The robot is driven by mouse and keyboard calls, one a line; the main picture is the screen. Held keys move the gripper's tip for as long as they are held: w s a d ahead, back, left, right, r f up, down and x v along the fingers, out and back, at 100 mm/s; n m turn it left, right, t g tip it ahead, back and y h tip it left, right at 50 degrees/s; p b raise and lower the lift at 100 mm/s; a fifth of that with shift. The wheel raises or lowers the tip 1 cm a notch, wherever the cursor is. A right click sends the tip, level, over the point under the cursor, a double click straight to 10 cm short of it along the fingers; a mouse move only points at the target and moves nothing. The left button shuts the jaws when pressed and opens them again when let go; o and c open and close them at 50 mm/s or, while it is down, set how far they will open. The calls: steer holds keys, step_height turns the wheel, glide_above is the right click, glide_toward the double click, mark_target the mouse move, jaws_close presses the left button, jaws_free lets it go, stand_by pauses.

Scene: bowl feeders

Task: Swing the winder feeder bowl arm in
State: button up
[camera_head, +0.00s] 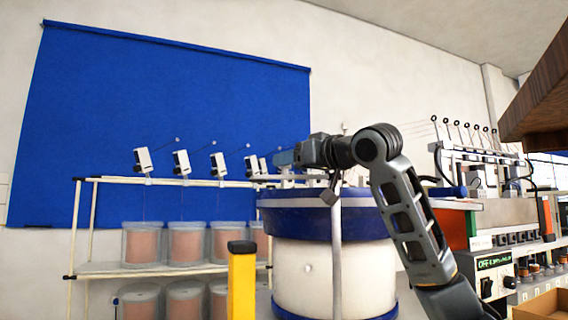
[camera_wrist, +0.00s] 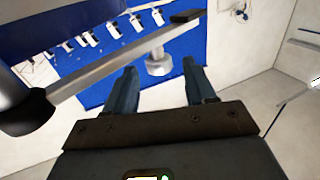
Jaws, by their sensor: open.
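The feeder bowl (camera_head: 320,222) is a white drum with blue bands, standing at the centre of the head view. A grey upright post (camera_head: 337,255) stands in front of it. In the wrist view, a long grey bar (camera_wrist: 105,72), which looks like the bowl arm, runs diagonally from a dark round end at lower left to a dark tip at upper right. My gripper (camera_head: 284,158) is above the bowl, pointing left. The bar crosses ahead of the fingertips; contact cannot be told.
A pale rack (camera_head: 100,180) with several spools in clear tubs stands at left. A winding machine (camera_head: 490,215) stands at right, and a brown overhang (camera_head: 540,105) juts in at upper right. A blue panel (camera_head: 170,100) covers the wall.

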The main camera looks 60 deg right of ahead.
steer(key=shift+x, duration=1.4)
steer(key=shift+c, duration=0.3)
jaws_close()
